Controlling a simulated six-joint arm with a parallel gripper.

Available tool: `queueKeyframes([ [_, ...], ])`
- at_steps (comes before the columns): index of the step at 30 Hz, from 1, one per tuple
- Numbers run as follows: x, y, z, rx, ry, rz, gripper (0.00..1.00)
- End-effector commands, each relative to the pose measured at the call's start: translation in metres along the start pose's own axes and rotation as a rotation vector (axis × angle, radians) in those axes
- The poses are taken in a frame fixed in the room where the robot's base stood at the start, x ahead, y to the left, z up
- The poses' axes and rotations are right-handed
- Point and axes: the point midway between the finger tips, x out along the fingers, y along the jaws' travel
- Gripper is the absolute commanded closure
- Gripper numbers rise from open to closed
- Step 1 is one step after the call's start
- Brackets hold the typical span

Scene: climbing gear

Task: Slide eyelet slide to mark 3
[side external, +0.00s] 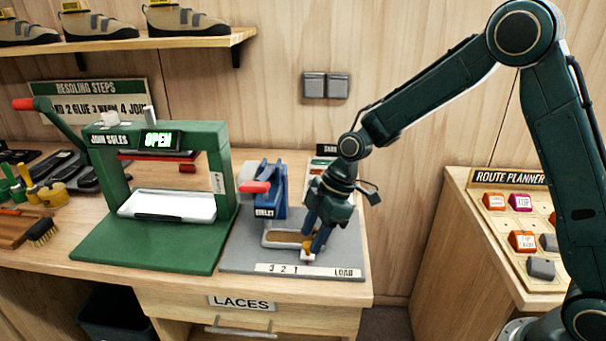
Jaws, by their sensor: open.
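The eyelet station is a blue press (270,190) with a red handle (254,187), marked EYELET, on a grey base (241,245). The eyelet slide (270,240) is a pale tray with a brown piece on it, in front of the press. A white strip (318,271) along the base's front reads 3, 2, 1 from left to right, then LOAD at the right end. My gripper (314,243) points down at the slide's right end, its jaws open, next to a small orange part (306,248). Contact cannot be told, and the gripper hides part of the slide.
A green sole press (150,250) reading OPEN stands left of the eyelet station. Brushes and tools lie farther left. A drawer marked LACES (241,303) is below. A route planner board (508,178) stands at the right. A small sign is partly hidden behind my arm.

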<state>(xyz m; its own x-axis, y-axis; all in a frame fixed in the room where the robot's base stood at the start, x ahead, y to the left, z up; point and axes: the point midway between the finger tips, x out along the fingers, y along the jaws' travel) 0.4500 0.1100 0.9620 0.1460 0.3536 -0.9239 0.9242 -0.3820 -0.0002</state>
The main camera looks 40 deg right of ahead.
Motion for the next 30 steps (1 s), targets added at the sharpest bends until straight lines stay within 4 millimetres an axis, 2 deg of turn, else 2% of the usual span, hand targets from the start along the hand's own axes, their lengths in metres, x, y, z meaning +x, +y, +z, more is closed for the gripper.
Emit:
queueKeyframes([
  [6,0.0119,-0.0003,0.0002,0.0,-0.001,0.0,0.57],
  [15,0.0127,-0.0002,0.0001,0.0,-0.001,0.0,0.57],
  [21,0.0124,-0.0002,0.0001,0.0,0.0,0.0,0.96],
  [22,0.0124,-0.0002,0.0001,0.0,0.0,0.0,1.0],
  [30,0.0142,0.0021,-0.0045,-0.001,0.0,0.001,1.0],
])
